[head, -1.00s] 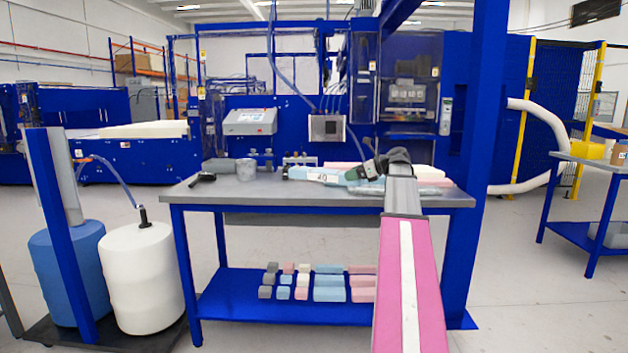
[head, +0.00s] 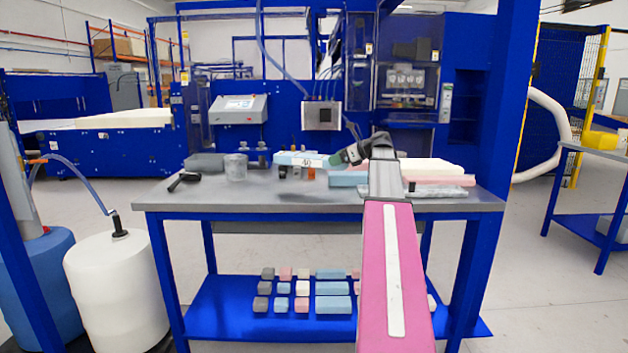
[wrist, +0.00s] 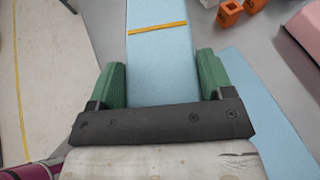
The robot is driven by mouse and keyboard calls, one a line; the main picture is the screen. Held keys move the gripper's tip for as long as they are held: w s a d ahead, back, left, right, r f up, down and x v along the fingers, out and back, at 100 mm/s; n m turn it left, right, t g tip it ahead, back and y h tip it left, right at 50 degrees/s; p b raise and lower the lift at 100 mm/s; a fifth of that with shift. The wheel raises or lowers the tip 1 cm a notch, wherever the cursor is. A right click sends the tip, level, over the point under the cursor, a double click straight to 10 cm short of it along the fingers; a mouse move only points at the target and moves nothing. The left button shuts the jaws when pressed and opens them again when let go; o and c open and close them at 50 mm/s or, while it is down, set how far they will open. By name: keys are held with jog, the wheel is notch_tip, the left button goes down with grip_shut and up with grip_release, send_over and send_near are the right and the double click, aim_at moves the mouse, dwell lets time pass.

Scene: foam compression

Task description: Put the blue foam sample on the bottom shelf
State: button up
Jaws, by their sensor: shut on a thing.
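The blue foam sample (head: 296,158), a long light-blue block, is between the green fingers of my gripper (head: 337,160), above the worktable's back half. In the wrist view my gripper (wrist: 161,64) is shut on the blue foam sample (wrist: 158,60), which carries a yellow band across it and extends away past the fingertips. Another blue foam block (head: 347,179) lies on the table just under my gripper; it also shows in the wrist view (wrist: 252,90). The bottom shelf (head: 235,321) is a blue board under the table holding several foam blocks.
The worktable (head: 250,203) bears a clear cup (head: 236,168), a black tool (head: 184,180), small orange pieces (wrist: 229,12) and pale and pink foam at right. The shelf's left end is bare. A white drum (head: 118,290) stands left of the table.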

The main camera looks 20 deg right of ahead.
jog(key=x, duration=0.3)
jog(key=s+f+x, duration=0.1)
jog(key=x, duration=0.6)
jog(key=shift+a+f, duration=0.35)
jog(key=shift+f, duration=2.15)
jog(key=o, duration=0.6)
